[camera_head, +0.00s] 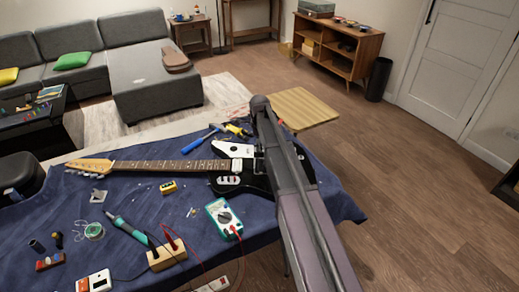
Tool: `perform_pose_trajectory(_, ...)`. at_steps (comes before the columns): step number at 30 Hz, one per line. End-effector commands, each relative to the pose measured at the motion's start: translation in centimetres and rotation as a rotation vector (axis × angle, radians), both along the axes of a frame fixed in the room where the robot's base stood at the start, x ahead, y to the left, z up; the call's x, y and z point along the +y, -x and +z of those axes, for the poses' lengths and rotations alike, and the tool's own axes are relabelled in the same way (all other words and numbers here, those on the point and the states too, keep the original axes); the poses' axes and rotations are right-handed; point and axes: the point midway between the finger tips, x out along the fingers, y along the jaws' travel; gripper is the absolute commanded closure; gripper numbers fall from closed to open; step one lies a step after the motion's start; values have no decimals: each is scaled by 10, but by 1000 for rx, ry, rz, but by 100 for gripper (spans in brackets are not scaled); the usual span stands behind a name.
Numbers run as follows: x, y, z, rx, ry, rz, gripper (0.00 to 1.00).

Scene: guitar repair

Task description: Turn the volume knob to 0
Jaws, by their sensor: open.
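The electric guitar (229,181) lies flat on the blue cloth, its body black with a white pickguard (232,150) and its neck pointing left. My arm comes in from the lower right and covers the right part of the guitar body. My gripper (258,165) is at the arm's far end, dark and small, pointing down over the body just right of the pickups. Its jaws are open, and I see nothing held. I cannot make out the volume knob; it is either hidden behind my arm or too small. I cannot tell whether the gripper touches the guitar.
The blue cloth (135,205) covers the table. Bare floor is at right.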

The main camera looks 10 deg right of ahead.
Motion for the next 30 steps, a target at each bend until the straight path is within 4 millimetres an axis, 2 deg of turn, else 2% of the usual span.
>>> perform_pose_trajectory(5,0,0,-7,0,0,0,33)
perform_pose_trajectory(17,0,0,-8,0,0,0,33)
perform_pose_trajectory(21,0,0,-8,0,0,0,75)
perform_pose_trajectory(24,0,0,-8,0,0,0,100)
perform_pose_trajectory(30,0,0,-8,0,0,1,100)
